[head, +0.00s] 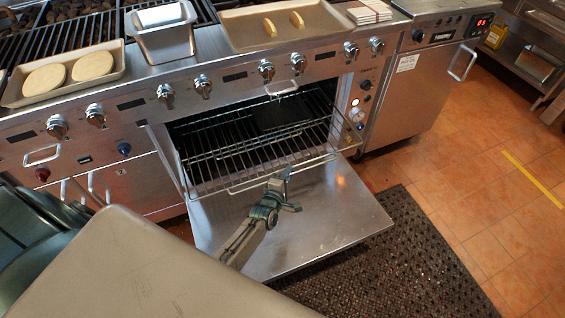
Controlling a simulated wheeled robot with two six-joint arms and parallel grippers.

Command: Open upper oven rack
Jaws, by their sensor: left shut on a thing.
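The oven door (330,215) is folded down flat and the oven cavity is open. A wire upper oven rack (215,160) sits in the opening, its front part reaching out over the door. My left gripper (284,177) is at the front rail of the rack, near its middle, and is shut on that rail. The fingertips are small here and partly merge with the wires. More wires show below, but I cannot clearly separate a lower rack. My right gripper is not in view.
A dark flat plate (284,112) shows inside the oven. Knobs (203,86) line the front panel above. A tray with two round buns (20,95), a metal pan (165,45) and another tray (240,35) stand on top. A dark mat (420,265) covers the floor in front.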

